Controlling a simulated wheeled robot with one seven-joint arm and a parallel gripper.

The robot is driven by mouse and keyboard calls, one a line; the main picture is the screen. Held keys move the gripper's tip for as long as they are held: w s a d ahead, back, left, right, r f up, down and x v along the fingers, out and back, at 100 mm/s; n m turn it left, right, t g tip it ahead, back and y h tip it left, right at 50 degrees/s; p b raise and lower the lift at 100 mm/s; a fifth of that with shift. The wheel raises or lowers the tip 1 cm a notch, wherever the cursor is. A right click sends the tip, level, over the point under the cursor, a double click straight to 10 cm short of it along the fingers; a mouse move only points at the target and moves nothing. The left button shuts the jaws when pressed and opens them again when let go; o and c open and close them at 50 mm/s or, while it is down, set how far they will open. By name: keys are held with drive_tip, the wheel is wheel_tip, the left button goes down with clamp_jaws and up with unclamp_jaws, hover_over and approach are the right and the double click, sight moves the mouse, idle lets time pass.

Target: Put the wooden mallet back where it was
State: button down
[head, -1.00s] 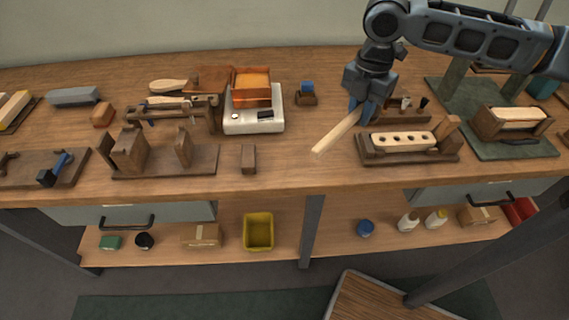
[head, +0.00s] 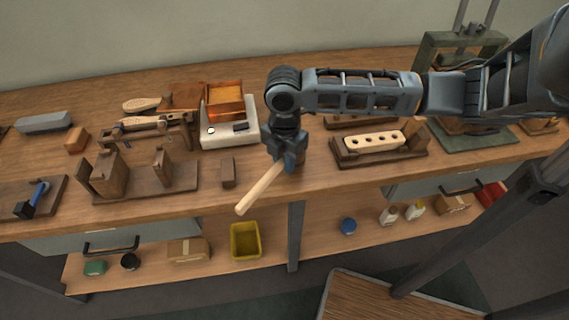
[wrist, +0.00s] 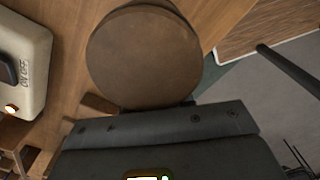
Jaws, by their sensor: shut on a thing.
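My gripper (head: 287,160) is shut on the wooden mallet and holds it over the front part of the bench, right of the small dark block. In the wrist view a round brown face (wrist: 145,55), apparently the mallet's head, fills the top middle, just beyond my gripper's dark body. In the head view the mallet's head is hidden by my gripper. I cannot tell which spot the mallet came from.
A white scale (head: 228,137) bearing an orange-brown box (head: 225,98) stands behind and left. A small dark block (head: 228,173) lies near. A wooden fixture with a holed pale block (head: 374,141) stands right. A wooden jig (head: 147,188) is left. Bare bench surrounds my gripper.

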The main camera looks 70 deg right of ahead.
drive_tip(key=shift+f, duration=1)
drive_tip(key=shift+f, duration=0.2)
drive_tip(key=c, duration=1)
unclamp_jaws()
drive_tip(key=shift+r, duration=0.1)
